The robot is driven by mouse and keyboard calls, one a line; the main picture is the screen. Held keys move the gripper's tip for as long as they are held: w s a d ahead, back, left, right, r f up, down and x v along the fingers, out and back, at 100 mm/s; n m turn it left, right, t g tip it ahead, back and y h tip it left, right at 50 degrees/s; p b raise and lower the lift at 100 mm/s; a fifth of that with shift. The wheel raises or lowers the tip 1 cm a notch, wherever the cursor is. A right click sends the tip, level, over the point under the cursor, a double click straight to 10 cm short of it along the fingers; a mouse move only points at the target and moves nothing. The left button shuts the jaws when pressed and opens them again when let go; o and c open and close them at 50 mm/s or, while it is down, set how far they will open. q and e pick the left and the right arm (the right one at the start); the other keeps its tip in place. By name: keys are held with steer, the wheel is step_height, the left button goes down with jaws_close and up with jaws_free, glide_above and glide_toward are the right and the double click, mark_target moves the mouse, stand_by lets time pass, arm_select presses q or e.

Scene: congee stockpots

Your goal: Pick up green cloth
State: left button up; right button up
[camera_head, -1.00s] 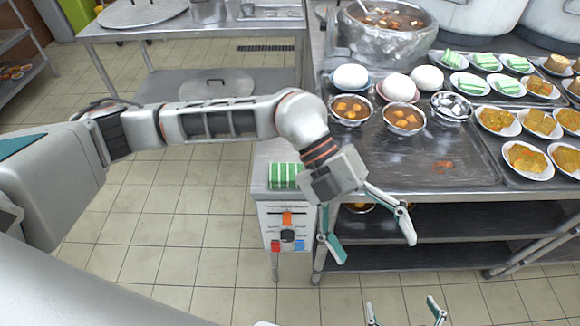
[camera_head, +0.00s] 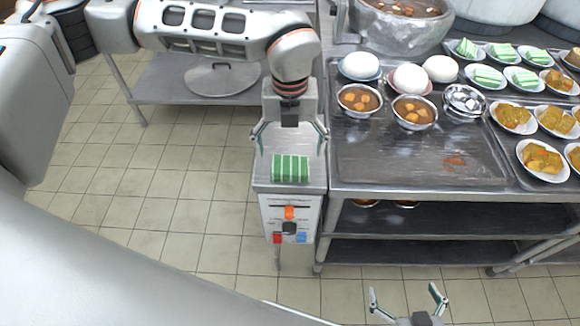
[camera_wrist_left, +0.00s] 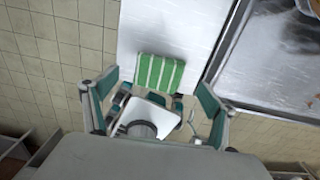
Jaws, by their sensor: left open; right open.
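The green cloth (camera_head: 290,168) has white stripes and looks like a folded block. It lies on the metal top of a small counter unit with a control panel. It also shows in the left wrist view (camera_wrist_left: 160,72), in the upper middle beyond the fingers. My left gripper (camera_head: 290,146) points down over the cloth in the head view, open, with one finger to each side of it. Nothing is between its fingers, and the exact height over the cloth is hard to tell. My right gripper (camera_head: 408,298) is open and empty at the bottom edge of the head view.
The control panel (camera_head: 290,222) with coloured knobs faces front below the cloth. A metal tray (camera_head: 420,165) with bowls stands directly to the right, and plates of food lie farther right. A steel table (camera_head: 165,88) stands behind at the left. The tiled floor at left is clear.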

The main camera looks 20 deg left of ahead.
mark_target(290, 165)
arm_select(q)
steer(key=f, duration=0.3)
steer(key=shift+s+d+f, duration=0.15)
steer(key=shift+s+f, duration=0.25)
steer(key=shift+f, duration=0.3)
steer(key=c, duration=1.2)
steer(key=shift+r, duration=0.15)
step_height(290, 165, up, 20)
steer(key=shift+f+p, duration=0.1)
steer(key=shift+p, duration=0.25)
steer(key=shift+o, duration=1.3)
steer(key=shift+c, duration=0.6)
steer(key=shift+w+d, duration=0.1)
